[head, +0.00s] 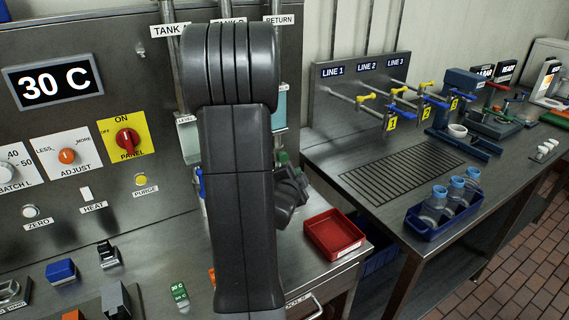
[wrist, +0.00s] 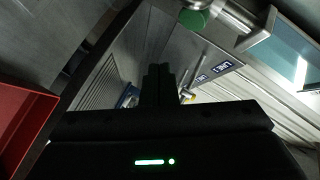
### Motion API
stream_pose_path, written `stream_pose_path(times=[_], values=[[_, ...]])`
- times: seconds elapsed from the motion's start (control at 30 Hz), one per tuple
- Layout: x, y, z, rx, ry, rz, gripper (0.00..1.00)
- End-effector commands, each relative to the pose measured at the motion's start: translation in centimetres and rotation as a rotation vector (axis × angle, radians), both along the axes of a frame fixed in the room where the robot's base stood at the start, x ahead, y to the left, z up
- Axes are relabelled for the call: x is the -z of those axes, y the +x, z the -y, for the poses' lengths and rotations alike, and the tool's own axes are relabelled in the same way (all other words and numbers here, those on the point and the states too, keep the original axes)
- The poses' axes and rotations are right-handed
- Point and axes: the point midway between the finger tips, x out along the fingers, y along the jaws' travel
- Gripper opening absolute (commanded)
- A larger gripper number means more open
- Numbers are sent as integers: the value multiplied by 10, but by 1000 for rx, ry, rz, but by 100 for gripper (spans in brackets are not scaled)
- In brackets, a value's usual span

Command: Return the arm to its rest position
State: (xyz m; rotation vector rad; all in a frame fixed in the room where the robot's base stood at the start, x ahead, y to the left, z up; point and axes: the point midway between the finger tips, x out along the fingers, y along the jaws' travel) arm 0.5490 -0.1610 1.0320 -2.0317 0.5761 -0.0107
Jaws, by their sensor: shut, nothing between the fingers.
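My arm stands folded upright in the middle of the head view, in front of the control panel (head: 60,130). A dark wrist part of it shows to the right of the upright link; the fingers cannot be made out there. In the wrist view my gripper (wrist: 158,75) is a dark shape with its fingers together and nothing between them. It points toward the LINE panel (wrist: 227,67), which also shows in the head view (head: 335,105). Nothing is seen touching the fingers.
A red tray (head: 335,234) lies on the bench right of my arm and shows in the wrist view (wrist: 20,125). A green knob (wrist: 195,19) is near the wrist camera. A blue crate with bottles (head: 444,206) stands on the right bench. Small blocks lie at lower left.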

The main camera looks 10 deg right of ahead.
Motion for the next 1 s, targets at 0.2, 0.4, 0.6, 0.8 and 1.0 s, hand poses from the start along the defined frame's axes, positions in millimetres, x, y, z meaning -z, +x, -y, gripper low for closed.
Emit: stream_pose_path(times=[0.2,0.4,0.6,0.8,1.0], values=[[-1,-1,0,0,0,0,0],[-1,1,0,-1,0,0,0],[-4,16,-6,-1,0,-2,0],[-5,21,-7,2,-1,-5,0],[-5,17,-6,2,-1,-4,0]])
